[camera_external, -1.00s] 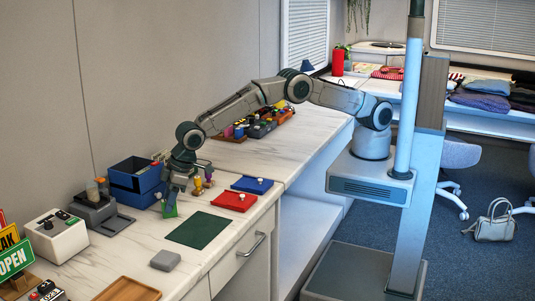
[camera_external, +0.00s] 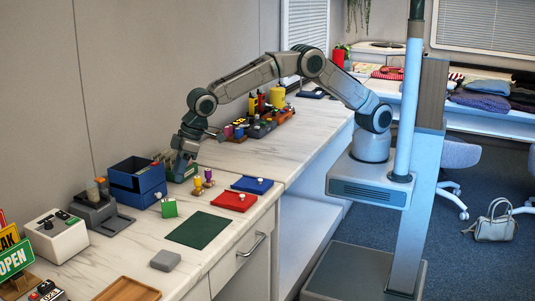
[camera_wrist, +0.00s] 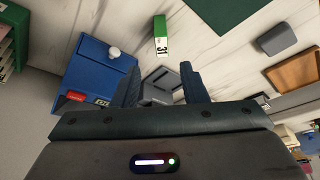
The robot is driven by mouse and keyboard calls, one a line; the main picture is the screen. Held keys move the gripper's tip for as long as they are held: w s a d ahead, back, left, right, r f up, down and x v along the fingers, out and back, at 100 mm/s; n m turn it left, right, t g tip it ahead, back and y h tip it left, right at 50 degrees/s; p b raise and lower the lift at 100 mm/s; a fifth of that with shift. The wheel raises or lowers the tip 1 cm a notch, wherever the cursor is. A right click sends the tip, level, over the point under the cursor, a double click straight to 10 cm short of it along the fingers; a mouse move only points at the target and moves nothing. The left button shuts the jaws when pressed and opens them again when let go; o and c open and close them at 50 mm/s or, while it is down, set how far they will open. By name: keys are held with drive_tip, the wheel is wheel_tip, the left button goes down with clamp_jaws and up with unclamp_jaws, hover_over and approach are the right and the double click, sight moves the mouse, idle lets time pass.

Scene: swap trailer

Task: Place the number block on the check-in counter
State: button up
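In the wrist view, the number block (camera_wrist: 160,38) shows a white label reading 31. It lies beyond my fingertips, with nothing holding it. My gripper (camera_external: 184,165) is raised above and behind the block, near the blue bin. In the wrist view, my gripper (camera_wrist: 161,75) has its two fingers apart with no object between them.
A blue bin (camera_external: 137,185) and a grey dispenser (camera_external: 95,212) stand left of the block. A dark green mat (camera_external: 198,230), red pad (camera_external: 234,201) and blue pad (camera_external: 252,185) lie to the right. Small pegs (camera_external: 203,183) stand close by. A wooden tray (camera_external: 127,290) is at the front.

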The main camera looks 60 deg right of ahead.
drive_tip(key=w+d+r+m, duration=0.1)
drive_tip(key=w+d+r, duration=0.25)
drive_tip(key=d, duration=0.45)
drive_tip(key=w+d+r+m, duration=0.15)
drive_tip(key=d+r, duration=0.25)
drive_tip(key=d, duration=0.4)
drive_tip(key=s+d+r+m+h, duration=0.1)
drive_tip(key=s+d+r, duration=0.15)
drive_tip(key=d, duration=0.75)
drive_tip(key=s+d+r+m+h, duration=0.1)
drive_tip(key=d+r, duration=0.2)
drive_tip(key=d, duration=0.7)
drive_tip(key=s+d+m, duration=0.3)
drive_tip(key=s+d, duration=1)
drive_tip(key=d, duration=0.5)
drive_tip(key=shift+s+d+f+h, duration=0.2)
drive_tip(key=shift+s+d+h, duration=0.1)
drive_tip(key=shift+s, duration=0.1)
drive_tip(key=shift+o, duration=1.4)
drive_tip(key=s+d+f+m, duration=0.1)
drive_tip(key=s+d+f, duration=0.2)
drive_tip(key=s, duration=0.4)
drive_tip(key=shift+s+d, duration=0.4)
drive_tip(key=shift+d, duration=0.15)
drive_tip(key=shift+m, duration=0.25)
drive_tip(key=shift+w+r, duration=0.1)
drive_tip(key=shift+w, duration=0.05)
